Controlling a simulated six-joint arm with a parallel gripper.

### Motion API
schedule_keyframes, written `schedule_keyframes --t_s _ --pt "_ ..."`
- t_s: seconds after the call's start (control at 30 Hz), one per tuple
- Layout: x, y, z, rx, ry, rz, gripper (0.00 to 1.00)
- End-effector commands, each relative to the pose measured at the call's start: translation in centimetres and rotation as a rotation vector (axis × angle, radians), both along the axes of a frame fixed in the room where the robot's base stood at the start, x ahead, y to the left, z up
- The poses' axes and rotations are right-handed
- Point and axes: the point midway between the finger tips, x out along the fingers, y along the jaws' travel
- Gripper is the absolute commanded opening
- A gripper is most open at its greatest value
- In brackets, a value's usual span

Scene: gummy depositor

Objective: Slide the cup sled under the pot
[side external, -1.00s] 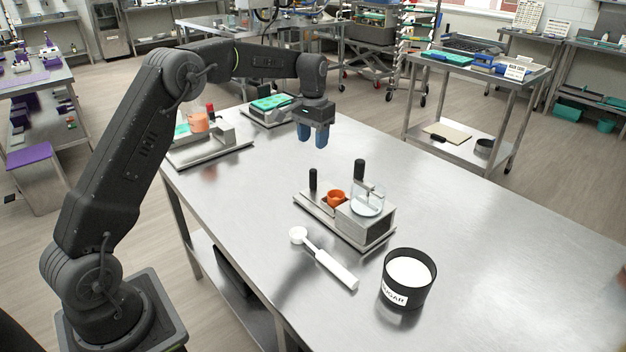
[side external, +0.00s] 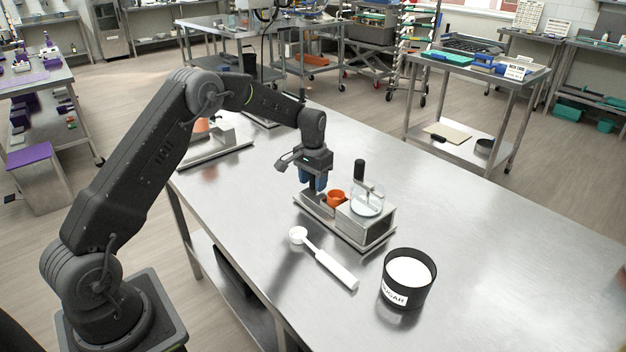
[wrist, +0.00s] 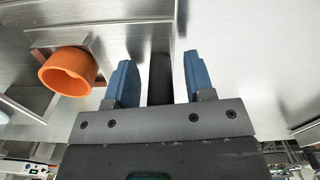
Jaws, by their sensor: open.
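The cup sled with its small orange cup (side external: 336,198) is at the left part of a metal depositor (side external: 366,229). The cup also shows at the left of the wrist view (wrist: 67,72). The clear pot (side external: 367,202) stands on the raised metal block at the right, with a black knob (side external: 359,170) behind it. My gripper (side external: 313,188) is open, pointing down left of the cup. In the wrist view its blue fingertips (wrist: 156,82) stand on either side of a black upright handle (wrist: 160,78), with gaps showing. The side view hides this handle behind the fingers.
A white scoop (side external: 325,260) lies in front of the depositor. A black sugar tub (side external: 407,278) stands at its right front. Another metal station (side external: 215,145) stands at the back left. The table right of the depositor is clear.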

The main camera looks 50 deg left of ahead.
Motion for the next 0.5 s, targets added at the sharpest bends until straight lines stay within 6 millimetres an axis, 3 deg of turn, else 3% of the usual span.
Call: schedule_keyframes --t_s 0.13,0.5 --pt "-0.01 0.00 0.01 0.000 0.000 0.000 0.47" --pt "0.00 0.00 0.06 0.000 0.000 0.000 0.11"
